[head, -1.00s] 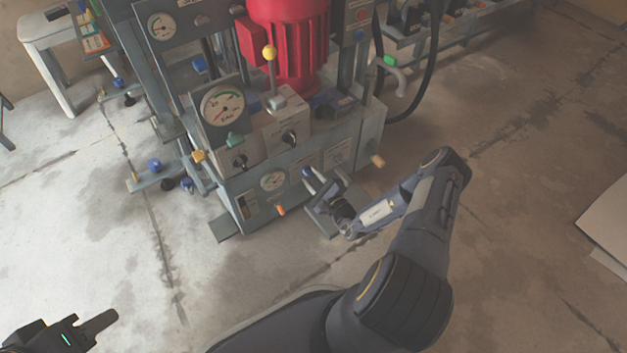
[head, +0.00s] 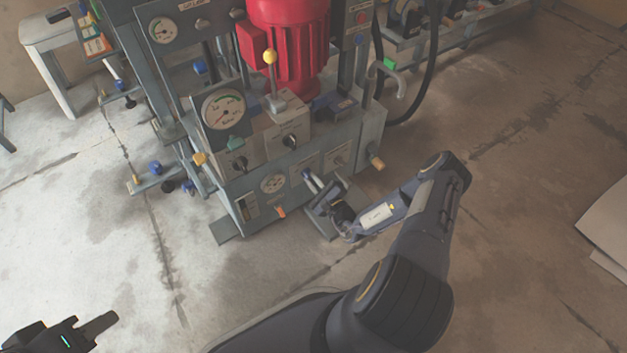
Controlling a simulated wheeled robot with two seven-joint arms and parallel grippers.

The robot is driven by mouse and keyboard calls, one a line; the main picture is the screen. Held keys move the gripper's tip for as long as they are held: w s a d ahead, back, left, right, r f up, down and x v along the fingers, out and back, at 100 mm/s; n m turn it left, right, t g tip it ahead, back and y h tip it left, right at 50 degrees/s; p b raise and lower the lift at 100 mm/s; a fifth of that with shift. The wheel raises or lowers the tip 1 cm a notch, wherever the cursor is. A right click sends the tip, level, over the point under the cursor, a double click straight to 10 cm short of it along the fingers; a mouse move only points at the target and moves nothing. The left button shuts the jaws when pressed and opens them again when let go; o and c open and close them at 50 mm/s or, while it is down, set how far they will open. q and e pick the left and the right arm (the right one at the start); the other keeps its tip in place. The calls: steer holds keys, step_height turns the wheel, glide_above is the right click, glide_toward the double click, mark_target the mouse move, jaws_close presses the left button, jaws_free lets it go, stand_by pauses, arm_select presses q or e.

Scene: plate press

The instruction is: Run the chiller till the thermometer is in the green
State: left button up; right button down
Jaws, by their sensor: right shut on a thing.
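My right gripper (head: 313,183) is at the lower front panel of the grey press (head: 235,184), right of a small round gauge (head: 273,183). It is shut on a small control there, which its fingers mostly hide. A large dial (head: 223,110) with red and green arcs sits higher on the left of the front; its lettering is too small to read. I cannot tell which gauge is the thermometer or read a needle against the green. My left gripper (head: 100,325) is at the bottom left corner, away from the press; its jaw opening is unclear.
Black rotary knobs (head: 290,141), a yellow-topped lever (head: 269,57) and an orange handle (head: 280,211) are on the press. A red motor (head: 290,45) stands above. A white stool (head: 50,35) is at the back left. The floor in front is clear.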

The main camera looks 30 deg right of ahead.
steer(key=m+p, duration=0.1)
steer(key=m, duration=0.2)
steer(key=m+p, duration=0.1)
steer(key=m, duration=1.2)
steer(key=shift+m, duration=0.5)
steer(key=c, duration=1.5)
jaws_free()
steer(key=shift+o, duration=0.2)
steer(key=shift+s, duration=0.1)
